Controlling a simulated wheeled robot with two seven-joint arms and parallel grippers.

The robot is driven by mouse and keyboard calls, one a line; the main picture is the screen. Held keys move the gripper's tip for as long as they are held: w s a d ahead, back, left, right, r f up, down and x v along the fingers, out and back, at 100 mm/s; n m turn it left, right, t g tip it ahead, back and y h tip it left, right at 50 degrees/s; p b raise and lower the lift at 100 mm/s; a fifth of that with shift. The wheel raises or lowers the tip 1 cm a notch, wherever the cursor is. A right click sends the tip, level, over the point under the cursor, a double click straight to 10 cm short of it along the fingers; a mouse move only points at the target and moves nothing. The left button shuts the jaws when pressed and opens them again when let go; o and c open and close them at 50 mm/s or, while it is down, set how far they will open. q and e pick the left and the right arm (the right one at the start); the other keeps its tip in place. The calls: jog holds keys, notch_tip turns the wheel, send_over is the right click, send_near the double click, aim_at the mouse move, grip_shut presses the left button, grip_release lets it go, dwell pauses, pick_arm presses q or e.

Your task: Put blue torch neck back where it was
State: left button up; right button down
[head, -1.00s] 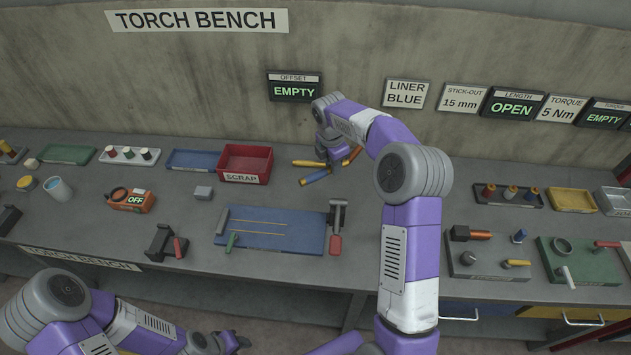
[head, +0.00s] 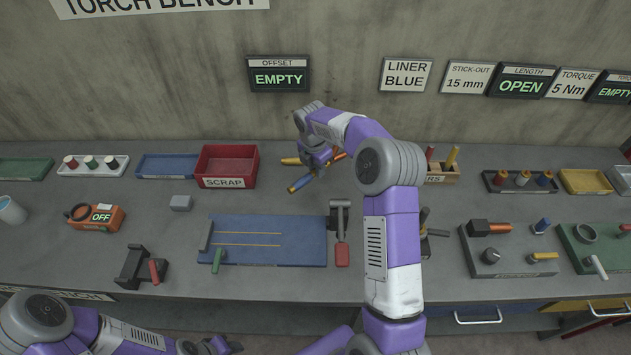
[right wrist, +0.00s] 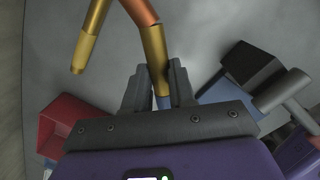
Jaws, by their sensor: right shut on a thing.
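The blue torch neck (head: 300,184) is at the back middle of the bench, its blue end pointing down-left in the head view. In the right wrist view its blue end (right wrist: 163,102) is between my fingers, with a brass part (right wrist: 155,55) beyond. My right gripper (right wrist: 160,88) is shut on it; the arm partly hides it in the head view. I cannot tell whether the neck touches the bench. A yellow-tipped neck (head: 291,161) lies close behind it and also shows in the right wrist view (right wrist: 84,50). My left gripper (head: 222,346) is at the bottom edge, its fingers unclear.
The red scrap bin (head: 228,182) stands left of the necks. The blue mat (head: 270,255) and a hammer-like tool (head: 340,222) are in front. A wooden rack (head: 440,175) with upright pieces stands to the right. The offset sign (head: 279,77) reads EMPTY.

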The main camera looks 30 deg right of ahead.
jog(key=shift+w+f, duration=0.15)
jog(key=shift+f, duration=2.65)
jog(key=shift+b, duration=0.3)
jog(key=shift+f, duration=0.6)
jog(key=c, duration=0.9)
grip_release()
jog(key=shift+c, duration=0.2)
jog(key=shift+r, duration=0.1)
